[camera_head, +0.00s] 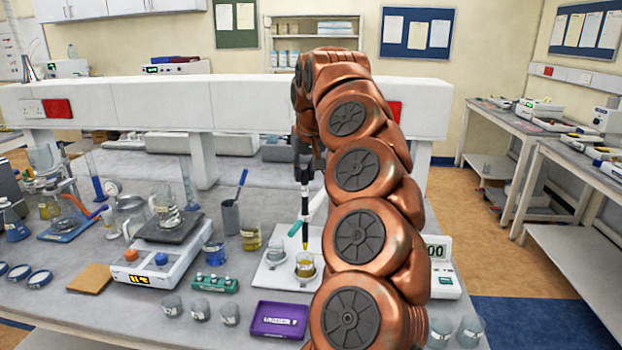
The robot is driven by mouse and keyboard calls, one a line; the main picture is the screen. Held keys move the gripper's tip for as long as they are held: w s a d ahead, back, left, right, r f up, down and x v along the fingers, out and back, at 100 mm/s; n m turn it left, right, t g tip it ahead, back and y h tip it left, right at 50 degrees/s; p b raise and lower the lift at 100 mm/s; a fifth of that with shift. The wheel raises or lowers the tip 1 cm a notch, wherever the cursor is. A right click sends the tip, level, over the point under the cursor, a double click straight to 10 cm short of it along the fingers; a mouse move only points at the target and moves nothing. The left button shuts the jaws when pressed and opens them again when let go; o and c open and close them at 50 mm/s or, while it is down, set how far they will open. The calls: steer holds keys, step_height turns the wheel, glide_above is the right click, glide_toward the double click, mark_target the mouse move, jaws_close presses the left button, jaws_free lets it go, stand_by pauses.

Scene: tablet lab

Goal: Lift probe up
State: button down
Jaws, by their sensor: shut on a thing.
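The probe (305,208) is a slim dark stick with a pale band and a yellow lower end. It hangs upright in my gripper (303,178), which is shut on its upper part. Its lower end is at the mouth of a small glass beaker (305,268) with yellow liquid. I cannot tell whether the tip is inside the beaker or just above it. The beaker stands on a white tray (268,283). My arm hides the area to the right of the probe.
A meter with a display (441,268) stands partly behind my arm. A green-and-white tool (314,212) is close to the probe. A hotplate (165,250), a blue-liquid beaker (214,250) and a purple tray (279,320) stand left and in front. Bare bench shows behind.

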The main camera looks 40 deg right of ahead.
steer(key=shift+w+r, duration=0.1)
steer(key=shift+r, duration=0.2)
steer(key=c, duration=1.3)
jaws_free()
steer(key=shift+o, duration=1.3)
steer(key=shift+f, duration=0.1)
steer(key=v, duration=1.1)
steer(key=shift+r, duration=0.35)
steer(key=shift+s+r, duration=0.15)
steer(key=shift+s, duration=0.15)
steer(key=shift+a, duration=0.2)
